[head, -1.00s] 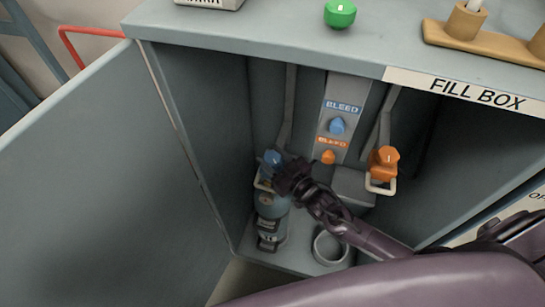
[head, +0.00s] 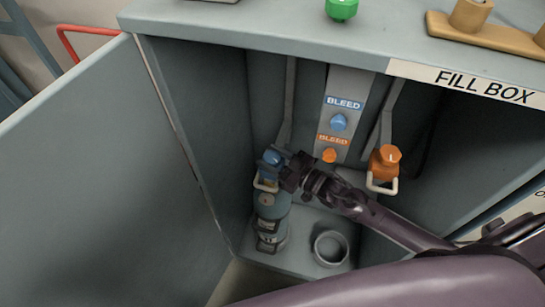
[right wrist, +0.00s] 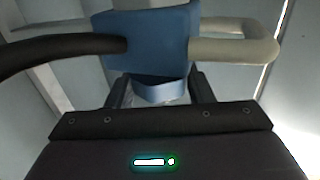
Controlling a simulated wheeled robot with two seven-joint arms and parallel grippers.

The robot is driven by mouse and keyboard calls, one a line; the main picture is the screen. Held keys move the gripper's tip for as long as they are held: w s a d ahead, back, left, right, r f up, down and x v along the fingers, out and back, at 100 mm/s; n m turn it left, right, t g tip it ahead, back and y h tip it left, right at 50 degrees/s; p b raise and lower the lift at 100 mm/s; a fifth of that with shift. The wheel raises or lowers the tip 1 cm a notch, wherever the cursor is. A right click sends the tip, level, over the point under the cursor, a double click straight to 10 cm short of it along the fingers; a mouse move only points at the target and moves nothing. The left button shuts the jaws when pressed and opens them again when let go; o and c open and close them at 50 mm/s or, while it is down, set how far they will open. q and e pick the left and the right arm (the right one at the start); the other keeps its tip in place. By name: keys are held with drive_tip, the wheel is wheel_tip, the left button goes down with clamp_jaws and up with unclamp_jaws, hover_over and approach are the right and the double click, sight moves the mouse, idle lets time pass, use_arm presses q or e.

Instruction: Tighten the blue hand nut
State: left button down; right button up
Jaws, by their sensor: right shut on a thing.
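The blue fitting (head: 271,160) sits at the top of a blue-grey cylinder (head: 271,215) inside the open cabinet, with a pale loop handle on it. In the right wrist view its blue block (right wrist: 165,35) fills the upper middle. A smaller blue faceted part, apparently the hand nut (right wrist: 158,91), shows below the block between my fingers. My right gripper (head: 287,170) reaches in from the right and is shut on this nut. The finger contact is partly hidden. My left gripper is not in view.
An orange fitting (head: 384,163) with a pale loop hangs to the right. Blue (head: 339,122) and orange (head: 329,156) bleed knobs are on the back panel. An empty ring holder (head: 331,247) is on the cabinet floor. The open door (head: 75,170) bounds the left.

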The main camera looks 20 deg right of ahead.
drive_tip(key=o, duration=1)
drive_tip(key=shift+c, duration=0.2)
